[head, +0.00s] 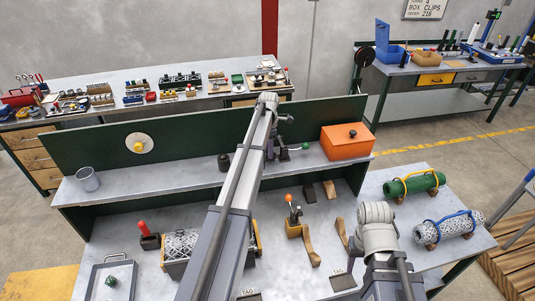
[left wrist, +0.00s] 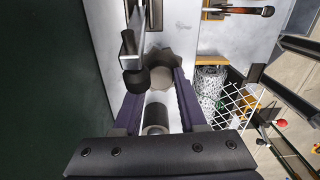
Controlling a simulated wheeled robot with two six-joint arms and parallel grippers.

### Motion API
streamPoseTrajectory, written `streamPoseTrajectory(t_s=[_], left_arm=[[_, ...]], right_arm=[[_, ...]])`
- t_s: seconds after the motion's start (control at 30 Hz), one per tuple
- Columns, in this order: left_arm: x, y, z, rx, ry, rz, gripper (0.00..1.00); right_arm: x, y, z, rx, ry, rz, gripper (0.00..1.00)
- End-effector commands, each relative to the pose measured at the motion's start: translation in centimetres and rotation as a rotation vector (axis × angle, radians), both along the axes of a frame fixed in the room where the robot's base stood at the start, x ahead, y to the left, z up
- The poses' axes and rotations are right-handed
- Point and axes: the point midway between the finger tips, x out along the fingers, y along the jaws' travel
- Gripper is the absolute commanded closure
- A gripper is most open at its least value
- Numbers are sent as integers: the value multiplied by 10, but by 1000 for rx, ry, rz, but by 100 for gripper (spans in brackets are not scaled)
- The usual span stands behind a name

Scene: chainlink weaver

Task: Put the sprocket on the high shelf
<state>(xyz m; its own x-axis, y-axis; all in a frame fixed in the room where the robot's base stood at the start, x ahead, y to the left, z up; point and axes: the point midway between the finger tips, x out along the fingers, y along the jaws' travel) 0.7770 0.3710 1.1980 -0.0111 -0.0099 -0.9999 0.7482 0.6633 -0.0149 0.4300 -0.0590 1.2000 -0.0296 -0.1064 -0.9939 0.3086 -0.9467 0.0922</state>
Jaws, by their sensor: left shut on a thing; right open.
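The sprocket (left wrist: 176,58) is a dull grey-brown toothed wheel with a round hub. In the left wrist view it sits between the purple fingers of my left gripper (left wrist: 160,82), which is shut on it. The high shelf (head: 130,183) is a long grey board with a dark green back panel (head: 90,145). The held sprocket appears over the pale shelf top in the wrist view; I cannot tell whether it touches. In the head view my left arm reaches up across the shelf and hides the sprocket. My right arm is at lower right, its gripper not visible.
The dark cylinder (left wrist: 155,116) is close to the gripper. Shelf room shows between cup and cylinder.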

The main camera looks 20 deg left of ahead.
Motion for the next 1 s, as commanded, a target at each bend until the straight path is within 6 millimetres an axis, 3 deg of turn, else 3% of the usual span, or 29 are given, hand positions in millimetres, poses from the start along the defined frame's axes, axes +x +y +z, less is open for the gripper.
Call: streamPoseTrajectory(t_s=[0.37, 0.6, 1.0], left_arm=[[18, 13, 0, 0, 0, 0, 100], [16, 12, -34, 0, 0, 0, 100], [16, 12, -37, 0, 0, 0, 100]], right_arm=[[0, 0, 0, 0, 0, 0, 50], [0, 0, -34, 0, 0, 10, 50], [0, 0, -37, 0, 0, 10, 50]])
